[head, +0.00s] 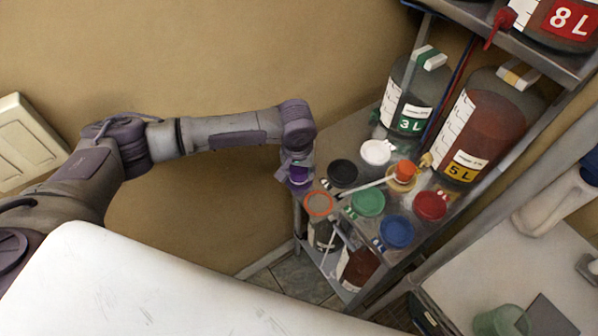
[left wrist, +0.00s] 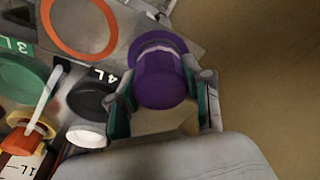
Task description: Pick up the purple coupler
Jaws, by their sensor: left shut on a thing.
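The purple coupler (left wrist: 161,75) is between the two fingers of my left gripper (left wrist: 163,100) in the left wrist view. The fingers are shut on its sides, and the coupler's wider rim faces away from the palm. In the head view a small part of the purple coupler (head: 299,174) shows at the end of my left arm, at the left edge of the shelf top. The left gripper (head: 297,168) there is mostly hidden by my wrist. My right gripper is not clearly in view.
The metal shelf (head: 345,139) holds several coloured lids, including black (head: 342,172), green (head: 368,202), blue (head: 396,232) and red (head: 430,205). Large 3 L (head: 410,95) and 5 L (head: 485,120) bottles stand behind. An orange ring (head: 318,203) lies close to the gripper. The wall side at left is clear.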

